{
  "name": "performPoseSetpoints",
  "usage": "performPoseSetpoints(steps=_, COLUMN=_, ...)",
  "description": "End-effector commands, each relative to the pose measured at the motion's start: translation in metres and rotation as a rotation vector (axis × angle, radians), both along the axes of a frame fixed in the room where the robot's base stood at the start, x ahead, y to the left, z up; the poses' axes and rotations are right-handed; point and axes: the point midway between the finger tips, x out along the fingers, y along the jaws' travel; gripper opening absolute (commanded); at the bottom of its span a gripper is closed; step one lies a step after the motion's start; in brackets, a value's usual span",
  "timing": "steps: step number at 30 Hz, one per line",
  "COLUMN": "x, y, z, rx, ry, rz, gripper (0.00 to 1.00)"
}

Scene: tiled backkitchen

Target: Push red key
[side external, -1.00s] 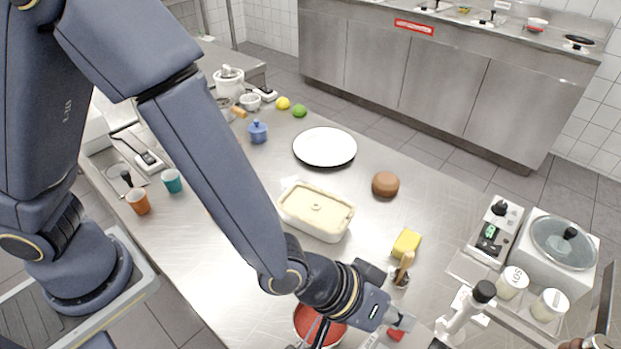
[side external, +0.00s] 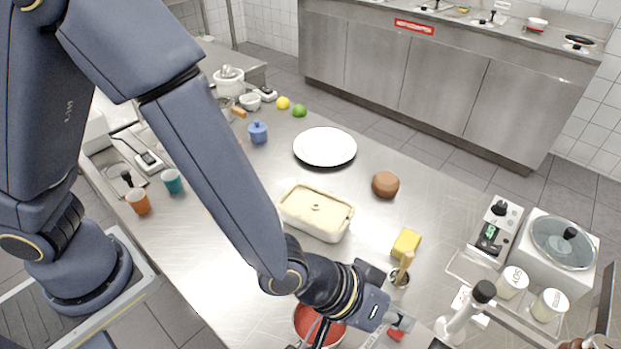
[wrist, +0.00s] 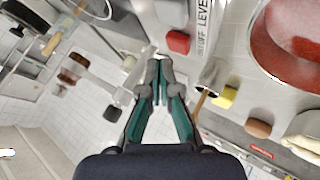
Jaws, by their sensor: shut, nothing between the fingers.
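The red key (wrist: 179,41) is a small red block beside a pale strip lettered "LEVEL" in the wrist view. It also shows at the bottom of the side external view (side external: 396,335), partly hidden by my gripper (side external: 402,321). In the wrist view my gripper (wrist: 157,72) is shut and empty, its fingertips together. The fingertips appear just below and left of the red key in that picture. I cannot tell whether they touch it.
A pot of red sauce (side external: 312,326) stands left of my gripper. A cup with a wooden utensil (side external: 402,270), a yellow block (side external: 406,243) and a black-knobbed lever (side external: 484,292) are close by. The left-front steel counter is clear.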

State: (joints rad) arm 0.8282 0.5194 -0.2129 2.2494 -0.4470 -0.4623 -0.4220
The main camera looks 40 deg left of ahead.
Motion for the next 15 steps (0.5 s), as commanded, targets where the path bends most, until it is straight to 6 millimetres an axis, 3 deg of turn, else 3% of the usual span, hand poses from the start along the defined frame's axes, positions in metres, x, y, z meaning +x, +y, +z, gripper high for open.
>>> performPoseSetpoints(steps=15, x=0.0001, y=0.0002, z=-0.0045, rx=0.001, ry=0.000, rz=0.001, gripper=0.00)
